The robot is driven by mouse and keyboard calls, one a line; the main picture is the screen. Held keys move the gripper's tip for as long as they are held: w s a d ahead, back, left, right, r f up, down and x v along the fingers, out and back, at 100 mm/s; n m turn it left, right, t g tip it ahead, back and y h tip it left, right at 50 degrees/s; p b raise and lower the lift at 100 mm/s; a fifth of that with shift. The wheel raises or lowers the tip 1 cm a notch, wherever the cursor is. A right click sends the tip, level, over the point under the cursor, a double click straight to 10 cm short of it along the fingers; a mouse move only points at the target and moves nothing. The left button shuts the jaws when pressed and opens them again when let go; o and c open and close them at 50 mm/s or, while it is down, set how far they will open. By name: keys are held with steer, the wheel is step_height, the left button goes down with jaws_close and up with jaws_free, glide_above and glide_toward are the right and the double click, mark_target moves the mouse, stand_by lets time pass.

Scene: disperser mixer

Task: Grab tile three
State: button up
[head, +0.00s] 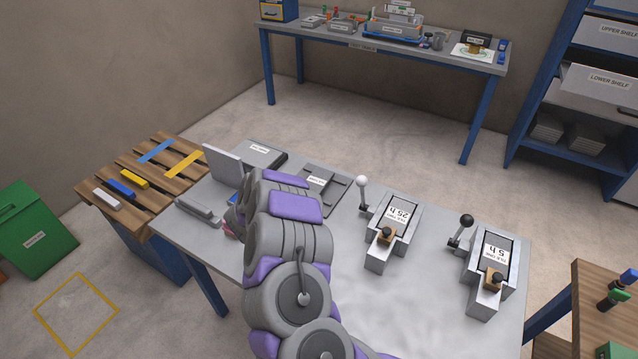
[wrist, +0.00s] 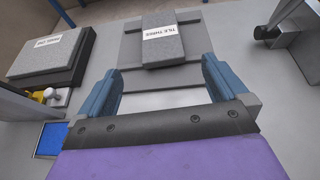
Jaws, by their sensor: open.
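Tile three (wrist: 164,40) is a dark grey rectangular slab with a white label reading "TILE THREE". It lies on a flat grey plate (wrist: 130,50) on the metal table. In the head view, tile three (head: 318,182) is just beyond and to the right of my arm. My gripper (wrist: 160,78) is open and empty, its two blue-grey fingers spread. In the wrist view the fingertips appear just below the near end of the tile, one on either side of its width, with no visible contact. My arm hides the gripper in the head view.
Another labelled slab on a dark block (wrist: 52,55) lies left of the plate. Two lever devices (head: 395,215) (head: 490,260) stand on the right of the table (head: 390,320). A wooden pallet surface (head: 160,165) adjoins the left side. The table front right is clear.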

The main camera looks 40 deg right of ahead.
steer(key=b, duration=0.1)
glide_toward(316, 182)
steer(key=x, duration=0.4)
steer(key=shift+w+d, duration=0.15)
steer(key=shift+d, duration=0.05)
steer(key=shift+w+a, duration=0.2)
steer(key=shift+a, duration=0.1)
steer(key=x, duration=0.2)
steer(key=b+x, duration=0.1)
steer(key=x, duration=0.3)
steer(key=shift+s+d, duration=0.1)
steer(key=shift+s, duration=0.25)
steer(key=shift+d, duration=0.15)
steer(key=shift+a+r, duration=0.1)
steer(key=shift+a, duration=0.2)
steer(key=shift+c, duration=0.3)
steer(key=shift+a+r, duration=0.15)
steer(key=shift+a, duration=0.25)
steer(key=c, duration=0.6)
steer(key=shift+d, duration=0.3)
steer(key=c, duration=0.3)
steer(key=shift+c, duration=1.1)
